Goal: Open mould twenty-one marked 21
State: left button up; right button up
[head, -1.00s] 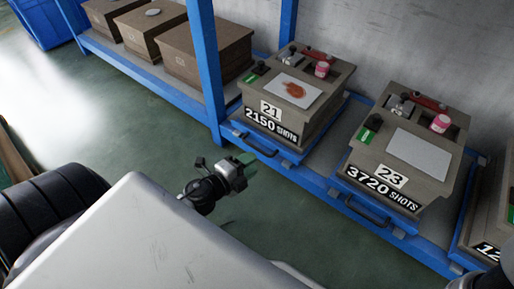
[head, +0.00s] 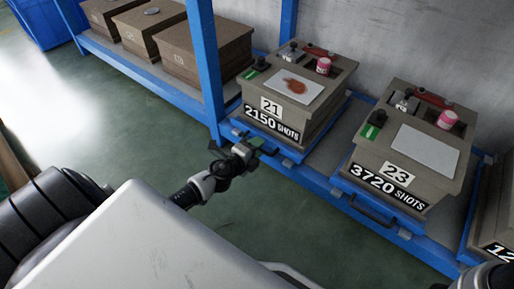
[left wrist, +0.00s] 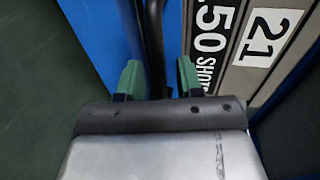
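Mould 21 (head: 310,118) is a beige box marked "21" and "2150 SHOTS", on a blue drawer in the rack. A white sheet with a red-brown stain (head: 295,86) lies on top. Its front also shows in the left wrist view (left wrist: 226,60). My left gripper (head: 260,146) is at the drawer's front, below the label. In the left wrist view its green fingers (left wrist: 159,72) are apart, with the black drawer handle (left wrist: 155,35) between them. I cannot tell whether they touch it. My right gripper's fingers are not seen; only a dark arm part shows at bottom right.
Mould 23 (head: 430,185), marked "3720 SHOTS", stands to the right with its own black handle (head: 372,211). A blue rack post (head: 207,70) rises left of mould 21. Brown boxes (head: 205,55) stand farther left. The green floor before the rack is clear.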

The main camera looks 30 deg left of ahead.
pick_arm(q)
jog(key=shift+w, duration=0.25)
grip_shut()
